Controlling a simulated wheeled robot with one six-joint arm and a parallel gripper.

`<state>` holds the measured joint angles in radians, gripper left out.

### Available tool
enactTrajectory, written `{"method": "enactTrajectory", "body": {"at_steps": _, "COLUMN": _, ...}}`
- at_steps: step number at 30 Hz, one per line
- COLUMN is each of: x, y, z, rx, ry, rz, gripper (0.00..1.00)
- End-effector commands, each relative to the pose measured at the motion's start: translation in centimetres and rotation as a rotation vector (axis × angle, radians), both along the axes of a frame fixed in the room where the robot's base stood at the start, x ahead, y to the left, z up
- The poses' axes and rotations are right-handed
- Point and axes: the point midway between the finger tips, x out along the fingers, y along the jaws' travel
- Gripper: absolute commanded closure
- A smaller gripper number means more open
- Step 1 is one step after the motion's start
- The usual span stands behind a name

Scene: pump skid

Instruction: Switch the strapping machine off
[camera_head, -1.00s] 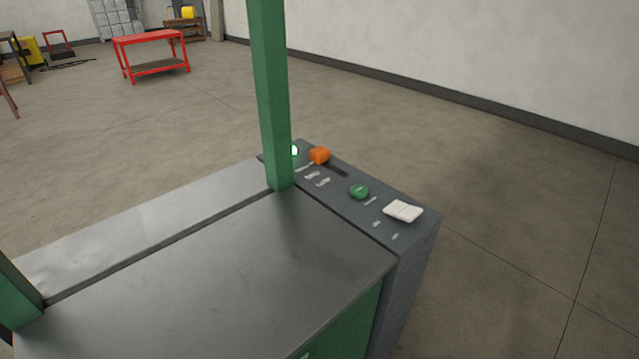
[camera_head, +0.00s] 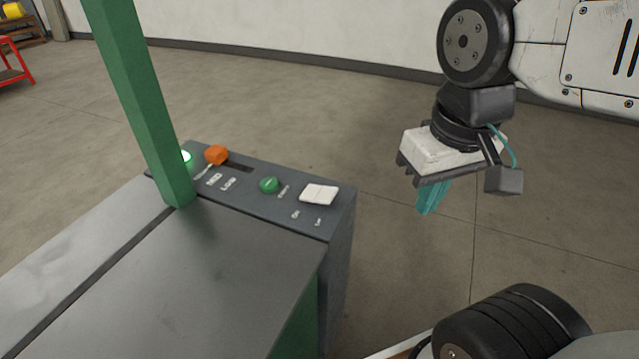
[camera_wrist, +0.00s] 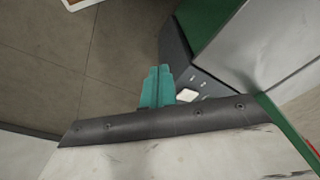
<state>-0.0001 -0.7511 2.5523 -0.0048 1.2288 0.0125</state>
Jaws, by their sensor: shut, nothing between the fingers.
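The strapping machine (camera_head: 150,290) stands at the left of the head view, with a flat metal top and a green arch post (camera_head: 140,105). Its dark control panel (camera_head: 245,190) carries a lit green-white lamp (camera_head: 186,156), an orange block-shaped control (camera_head: 216,154) near a dark slot, a round green knob (camera_head: 269,185) and a white rocker switch (camera_head: 319,194). Which side of the rocker is down I cannot tell. My gripper (camera_head: 428,212) is shut and empty, in the air right of the panel, apart from it. In the wrist view the rocker (camera_wrist: 187,95) shows just right of the teal fingertips (camera_wrist: 158,72).
Open concrete floor (camera_head: 400,240) lies right of the machine. A pale wall (camera_head: 340,35) runs along the back. A red table (camera_head: 12,62) is cut off at the far left. The green post rises beside the panel's far end.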

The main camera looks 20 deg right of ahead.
Motion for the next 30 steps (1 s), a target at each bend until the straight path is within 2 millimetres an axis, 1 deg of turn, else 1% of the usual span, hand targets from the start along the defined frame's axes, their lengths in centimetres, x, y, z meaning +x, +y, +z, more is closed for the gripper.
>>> {"method": "enactTrajectory", "body": {"at_steps": 2, "x": 0.9, "y": 0.1, "z": 0.4, "rx": 0.000, "ry": 0.013, "rz": -0.021, "gripper": 1.00}}
{"method": "enactTrajectory", "body": {"at_steps": 5, "x": 3.0, "y": 0.6, "z": 1.1, "rx": -0.006, "ry": 0.038, "rz": -0.071, "gripper": 1.00}}
{"method": "enactTrajectory", "body": {"at_steps": 8, "x": 6.0, "y": 0.8, "z": 1.9, "rx": -0.015, "ry": 0.070, "rz": -0.151, "gripper": 1.00}}
{"method": "enactTrajectory", "body": {"at_steps": 10, "x": 8.4, "y": 1.1, "z": 2.2, "rx": -0.024, "ry": 0.093, "rz": -0.214, "gripper": 1.00}}
{"method": "enactTrajectory", "body": {"at_steps": 14, "x": 13.0, "y": 1.8, "z": 2.2, "rx": -0.048, "ry": 0.129, "rz": -0.329, "gripper": 1.00}}
{"method": "enactTrajectory", "body": {"at_steps": 15, "x": 14.4, "y": 2.1, "z": 2.1, "rx": -0.056, "ry": 0.138, "rz": -0.364, "gripper": 1.00}}
{"method": "enactTrajectory", "body": {"at_steps": 20, "x": 20.1, "y": 3.4, "z": 0.6, "rx": -0.097, "ry": 0.173, "rz": -0.503, "gripper": 1.00}}
{"method": "enactTrajectory", "body": {"at_steps": 21, "x": 21.5, "y": 3.8, "z": 0.1, "rx": -0.108, "ry": 0.180, "rz": -0.537, "gripper": 1.00}}
{"method": "enactTrajectory", "body": {"at_steps": 24, "x": 24.7, "y": 4.8, "z": -1.5, "rx": -0.136, "ry": 0.196, "rz": -0.617, "gripper": 1.00}}
{"method": "enactTrajectory", "body": {"at_steps": 27, "x": 27.2, "y": 5.7, "z": -3.0, "rx": -0.161, "ry": 0.204, "rz": -0.684, "gripper": 1.00}}
{"method": "enactTrajectory", "body": {"at_steps": 30, "x": 29.1, "y": 6.4, "z": -4.3, "rx": -0.181, "ry": 0.208, "rz": -0.736, "gripper": 1.00}}
